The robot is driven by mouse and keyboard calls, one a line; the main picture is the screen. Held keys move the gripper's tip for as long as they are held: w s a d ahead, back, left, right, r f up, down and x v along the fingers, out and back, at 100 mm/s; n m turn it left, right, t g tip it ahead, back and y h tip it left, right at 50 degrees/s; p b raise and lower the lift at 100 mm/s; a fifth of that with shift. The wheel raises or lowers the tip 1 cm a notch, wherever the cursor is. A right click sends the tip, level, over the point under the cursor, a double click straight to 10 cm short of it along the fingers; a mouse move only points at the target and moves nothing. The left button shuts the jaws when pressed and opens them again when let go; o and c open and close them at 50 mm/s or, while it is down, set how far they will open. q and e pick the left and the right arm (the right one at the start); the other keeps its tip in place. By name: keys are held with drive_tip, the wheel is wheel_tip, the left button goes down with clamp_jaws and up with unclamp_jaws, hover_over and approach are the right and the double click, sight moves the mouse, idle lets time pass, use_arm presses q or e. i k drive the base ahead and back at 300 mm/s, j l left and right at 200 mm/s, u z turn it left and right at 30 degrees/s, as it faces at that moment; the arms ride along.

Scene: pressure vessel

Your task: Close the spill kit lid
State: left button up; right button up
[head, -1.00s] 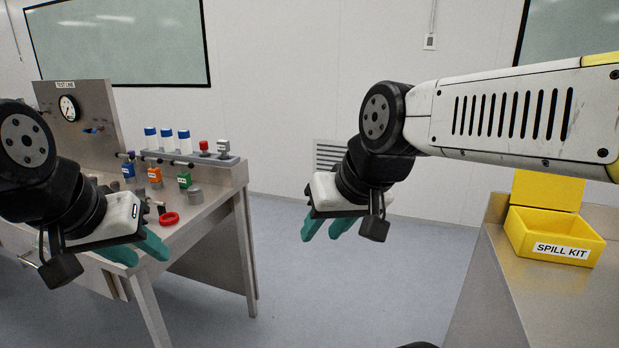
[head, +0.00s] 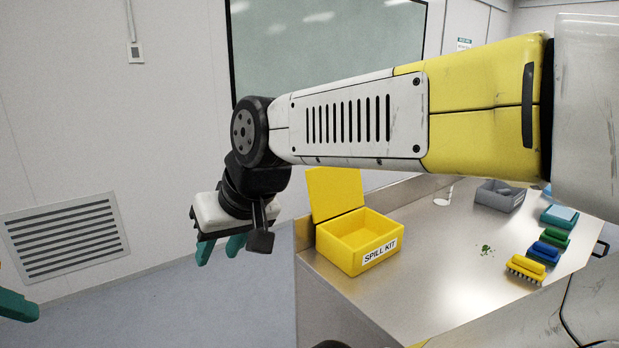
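The yellow spill kit (head: 345,256) stands on the left corner of the steel bench in the head view. Its lid (head: 334,192) is open and stands upright at the back of the box. The inside of the box looks empty. My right gripper (head: 220,248) hangs to the left of the box, off the bench edge and apart from the kit. Its teal fingers point down, with a small gap between them. Of my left gripper (head: 18,306) only a teal fingertip shows at the left edge, so its opening is hidden.
The steel bench (head: 440,262) also carries several coloured brushes (head: 548,253), a grey bin (head: 499,195), a teal box (head: 559,216) and a small green spill (head: 486,250). My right arm crosses above the bench. Floor is clear left of the bench.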

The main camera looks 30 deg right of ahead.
sight(334, 192)
drive_tip(key=i+z, duration=0.45)
drive_tip(key=i+j+z, duration=0.2)
drive_tip(key=z, duration=0.25)
drive_tip(key=i+j+z, duration=0.35)
drive_tip(key=z, duration=0.15)
drive_tip(key=i+j+z, duration=0.3)
drive_tip(key=j+z, duration=0.15)
drive_tip(key=i+j+z, duration=0.25)
drive_tip(key=z, duration=0.25)
drive_tip(key=i+j+z, duration=0.15)
drive_tip(key=j+z, duration=0.3)
drive_tip(key=i+j+z, duration=0.15)
drive_tip(key=j+z, duration=0.15)
drive_tip(key=z, duration=0.2)
drive_tip(key=j+z, duration=0.5)
drive_tip(key=k+l+z, duration=0.1)
drive_tip(key=k+z, duration=0.15)
drive_tip(key=k, duration=0.15)
